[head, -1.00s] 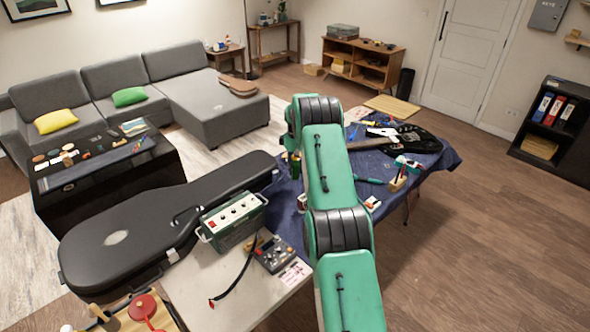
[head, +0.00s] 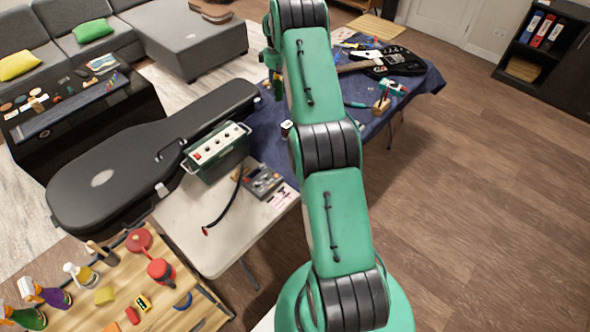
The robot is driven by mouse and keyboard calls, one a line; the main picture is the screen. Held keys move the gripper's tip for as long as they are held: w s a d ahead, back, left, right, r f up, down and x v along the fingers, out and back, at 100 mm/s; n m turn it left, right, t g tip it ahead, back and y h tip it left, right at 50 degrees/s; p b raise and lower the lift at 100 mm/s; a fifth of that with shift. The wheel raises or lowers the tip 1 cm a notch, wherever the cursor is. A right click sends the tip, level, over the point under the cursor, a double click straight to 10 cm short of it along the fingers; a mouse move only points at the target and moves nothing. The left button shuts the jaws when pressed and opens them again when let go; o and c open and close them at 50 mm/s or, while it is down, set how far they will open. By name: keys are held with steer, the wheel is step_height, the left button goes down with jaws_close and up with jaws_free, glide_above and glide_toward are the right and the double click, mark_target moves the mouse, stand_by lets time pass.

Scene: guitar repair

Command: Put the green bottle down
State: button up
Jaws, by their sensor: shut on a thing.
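My gripper (head: 271,66) shows only in small part, at the left edge of my green arm, over the blue cloth. It is shut on the green bottle (head: 278,92), of which a small dark green part shows just below it. My arm hides the rest of the gripper and its surroundings. I cannot tell whether the bottle touches the cloth-covered table (head: 258,118).
A black guitar case (head: 110,170) and a green amplifier box (head: 217,152) are left of my arm. A wooden bench (head: 90,310) holds spray bottles and red containers. Floor at right is clear.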

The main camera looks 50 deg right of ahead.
steer(key=s+a+n, duration=0.1)
steer(key=s+a, duration=0.8)
steer(key=s, duration=0.4)
steer(key=s+a+p, duration=0.1)
steer(key=s+a, duration=0.8)
steer(key=s, duration=0.4)
steer(key=s+a+n, duration=0.1)
steer(key=s+a, duration=0.8)
steer(key=s, duration=0.4)
step_height(320, 180, down, 10)
steer(key=shift+d, duration=0.1)
steer(key=w+d+f, duration=0.1)
steer(key=w+d, duration=0.8)
steer(key=w, duration=0.3)
steer(key=shift+f, duration=0.15)
steer(key=shift+d+b, duration=0.1)
steer(key=shift+b, duration=0.2)
steer(key=shift+w+d+f, duration=0.15)
steer(key=shift+w+f, duration=0.05)
steer(key=shift+f, duration=0.7)
steer(key=shift+w+d+f, duration=0.1)
steer(key=shift+w+f, duration=0.05)
steer(key=shift+f, duration=0.75)
